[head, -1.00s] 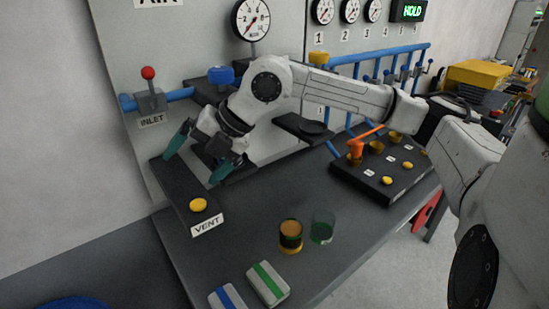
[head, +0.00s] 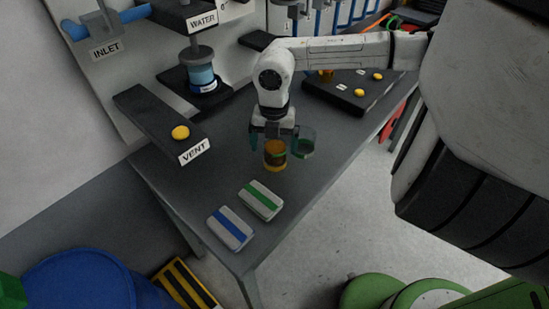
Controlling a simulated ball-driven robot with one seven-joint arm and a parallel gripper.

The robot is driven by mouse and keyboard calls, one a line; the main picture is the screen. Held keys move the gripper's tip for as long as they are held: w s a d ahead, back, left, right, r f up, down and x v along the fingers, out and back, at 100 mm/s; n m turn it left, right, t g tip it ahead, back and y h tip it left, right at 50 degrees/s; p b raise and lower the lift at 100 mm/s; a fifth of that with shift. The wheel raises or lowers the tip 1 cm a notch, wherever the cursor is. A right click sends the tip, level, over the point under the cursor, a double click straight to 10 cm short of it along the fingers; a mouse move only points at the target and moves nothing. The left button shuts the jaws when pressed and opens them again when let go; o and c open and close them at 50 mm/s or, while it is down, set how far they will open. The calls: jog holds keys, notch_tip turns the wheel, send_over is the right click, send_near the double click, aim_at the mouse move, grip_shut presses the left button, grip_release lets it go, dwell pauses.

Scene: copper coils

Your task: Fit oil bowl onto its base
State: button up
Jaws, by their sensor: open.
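An amber cup with a dark band (head: 275,154), which looks like the oil bowl, stands upright on the dark bench. A dark mount (head: 260,40) on the panel, partly behind my arm, may be the base; no oil label is readable.
A blue bowl (head: 203,78) sits under the WATER sign. The VENT block (head: 165,125) with its yellow button is at left. Two cloth packs, green-striped (head: 260,199) and blue-striped (head: 232,227), lie in front. A dark button board (head: 350,95) is behind right. A blue drum (head: 80,285) is lower left.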

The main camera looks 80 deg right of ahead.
notch_tip(320, 180, down, 5)
jog(key=shift+s+d+r+p, duration=0.1)
jog(key=shift+d+p, duration=0.05)
jog(key=shift+p, duration=0.15)
jog(key=shift+c, duration=0.3)
jog(key=c, duration=1.3)
jog(key=shift+r, duration=0.15)
